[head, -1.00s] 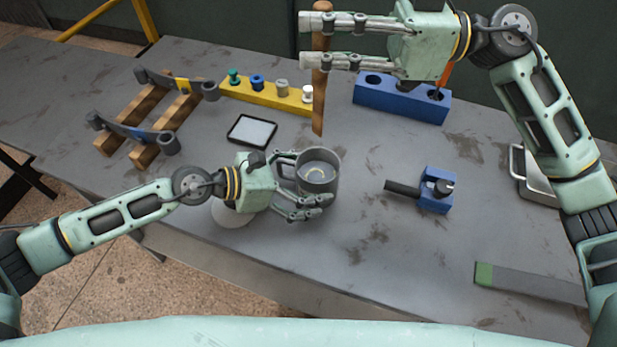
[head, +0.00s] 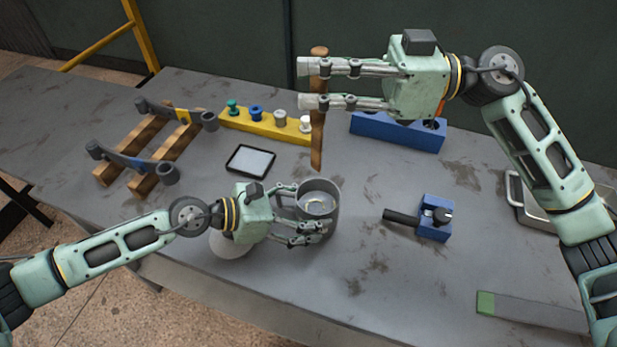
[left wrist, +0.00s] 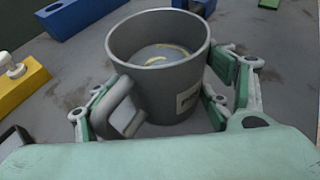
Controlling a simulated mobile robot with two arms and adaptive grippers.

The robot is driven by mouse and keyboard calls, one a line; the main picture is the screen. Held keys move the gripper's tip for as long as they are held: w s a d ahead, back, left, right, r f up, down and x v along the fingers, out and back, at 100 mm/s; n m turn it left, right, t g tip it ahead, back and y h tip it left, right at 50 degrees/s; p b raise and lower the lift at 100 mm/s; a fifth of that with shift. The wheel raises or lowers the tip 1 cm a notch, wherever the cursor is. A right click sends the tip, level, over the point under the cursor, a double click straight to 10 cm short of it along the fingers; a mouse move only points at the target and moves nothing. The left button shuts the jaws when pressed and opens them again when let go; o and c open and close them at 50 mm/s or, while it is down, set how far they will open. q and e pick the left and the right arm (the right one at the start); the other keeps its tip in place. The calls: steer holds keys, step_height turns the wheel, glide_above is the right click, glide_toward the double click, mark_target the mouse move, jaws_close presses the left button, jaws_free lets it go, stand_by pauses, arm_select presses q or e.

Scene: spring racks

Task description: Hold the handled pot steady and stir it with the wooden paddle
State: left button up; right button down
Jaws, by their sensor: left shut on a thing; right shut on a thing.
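The grey handled pot (head: 322,190) stands upright on the table, with a pale yellowish streak in the liquid inside. My left gripper (head: 310,215) is shut on the pot from the left. In the left wrist view the pot (left wrist: 165,85) sits between my left fingers (left wrist: 160,115), its handle turned toward the camera. My right gripper (head: 318,85) is shut on the wooden paddle (head: 317,145) and holds it nearly upright. The paddle's lower end appears just above the pot's rim in the head view, outside the pot.
A yellow rack (head: 265,125) with several coloured knobs, a blue block (head: 395,132) and a black-framed tablet (head: 250,160) lie behind the pot. Wooden bars with grey springs (head: 150,150) are at left. A blue clamp (head: 435,215) stands right of the pot. Table front is mostly clear.

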mark_target(319, 162)
steer(key=f, duration=0.3)
steer(key=shift+d+f, duration=0.2)
steer(key=shift+d, duration=0.05)
steer(key=shift+f, duration=6.75)
steer(key=c, duration=2.2)
jaws_free()
jaws_close()
